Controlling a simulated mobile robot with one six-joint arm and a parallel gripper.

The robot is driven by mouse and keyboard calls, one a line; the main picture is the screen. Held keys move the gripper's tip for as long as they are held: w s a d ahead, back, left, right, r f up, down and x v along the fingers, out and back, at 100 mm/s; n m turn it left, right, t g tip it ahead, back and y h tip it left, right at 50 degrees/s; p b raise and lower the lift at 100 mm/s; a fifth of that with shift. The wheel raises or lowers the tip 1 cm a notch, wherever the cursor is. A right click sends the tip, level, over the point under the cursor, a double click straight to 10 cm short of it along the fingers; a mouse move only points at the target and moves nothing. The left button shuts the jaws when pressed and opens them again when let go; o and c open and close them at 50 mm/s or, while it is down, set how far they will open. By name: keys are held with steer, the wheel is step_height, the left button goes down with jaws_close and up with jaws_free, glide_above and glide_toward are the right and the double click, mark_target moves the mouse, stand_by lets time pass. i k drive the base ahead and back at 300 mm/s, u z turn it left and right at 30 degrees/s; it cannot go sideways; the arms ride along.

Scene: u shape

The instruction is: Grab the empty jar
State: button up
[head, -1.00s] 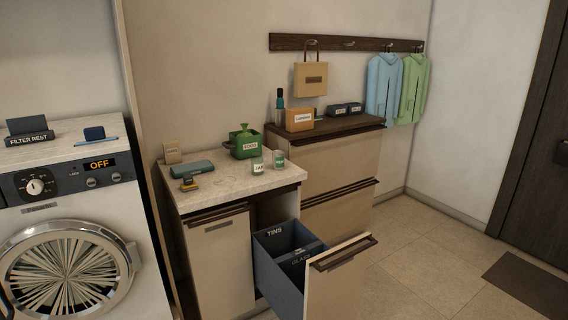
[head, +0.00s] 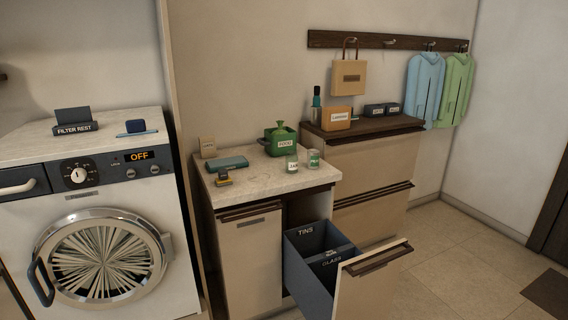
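A small pale jar (head: 292,165) with a label that seems to read "JAR" stands upright near the front right of the light stone counter (head: 250,187). Just right of it stands a similar small container (head: 313,159) with a green label, too small to read. Whether the jar is empty cannot be told. My gripper is not in view.
Below the counter, a pulled-out drawer (head: 372,262) holds bins marked TINS and GLASS and juts into the floor space. A green FOOD caddy (head: 281,139) stands behind the jar. A washing machine (head: 100,230) is left; a dark-topped cabinet (head: 365,160) is right.

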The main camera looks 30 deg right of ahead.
mark_target(292, 157)
steer(key=u, duration=0.2)
steer(key=i, duration=0.95)
steer(key=z, duration=0.25)
